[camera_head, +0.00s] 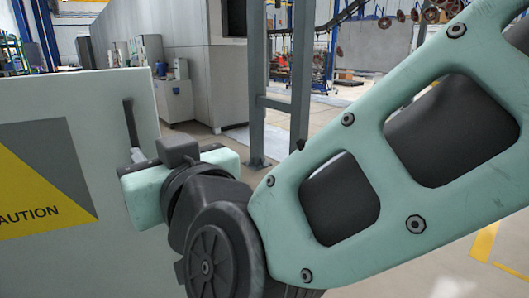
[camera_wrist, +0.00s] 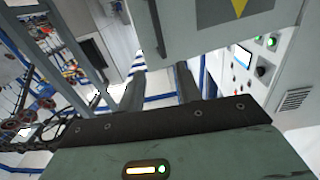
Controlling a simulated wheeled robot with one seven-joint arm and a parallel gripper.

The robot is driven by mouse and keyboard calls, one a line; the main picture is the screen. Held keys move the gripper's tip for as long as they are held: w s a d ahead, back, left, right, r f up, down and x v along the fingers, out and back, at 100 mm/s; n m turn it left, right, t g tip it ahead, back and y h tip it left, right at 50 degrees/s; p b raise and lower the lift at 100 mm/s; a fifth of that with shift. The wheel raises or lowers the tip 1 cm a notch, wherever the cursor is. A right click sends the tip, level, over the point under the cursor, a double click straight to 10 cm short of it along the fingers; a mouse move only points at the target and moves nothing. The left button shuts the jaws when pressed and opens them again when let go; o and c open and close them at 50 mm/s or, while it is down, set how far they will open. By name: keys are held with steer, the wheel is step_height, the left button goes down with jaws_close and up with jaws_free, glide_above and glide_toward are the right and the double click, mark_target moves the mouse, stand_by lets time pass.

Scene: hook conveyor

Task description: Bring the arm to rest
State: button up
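The other finger is hidden there. In the wrist view the gripper (camera_wrist: 161,84) has two dark fingers standing apart with nothing seen between them. My mint-green arm fills the right and lower middle of the head view, bent at a dark joint. No held object shows.
The pale panel (camera_head: 105,95) with a yellow caution sign (camera_head: 45,200) stands close at left. A grey steel post (camera_head: 301,75) stands behind the arm. Hanging parts (camera_head: 385,22) show at the back right. A control panel (camera_wrist: 242,65) with green lights is at right in the wrist view.

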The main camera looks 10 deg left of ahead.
stand_by(0.3)
steer(key=s+d+f+m+g+h+p, duration=0.1)
steer(key=s+d+f+g+h+p, duration=0.1)
steer(key=d, duration=0.9)
steer(key=s+d+f+m+g+h+p, duration=0.1)
steer(key=d+f+g+h, duration=0.4)
steer(key=d, duration=0.7)
steer(key=s+d+f+g+h+p, duration=0.4)
steer(key=s+d+f+h, duration=0.1)
steer(key=d, duration=0.7)
steer(key=shift+d+f+m+h, duration=0.2)
steer(key=shift+m+h, duration=0.2)
steer(key=shift+h, duration=0.4)
steer(key=shift+a, duration=0.1)
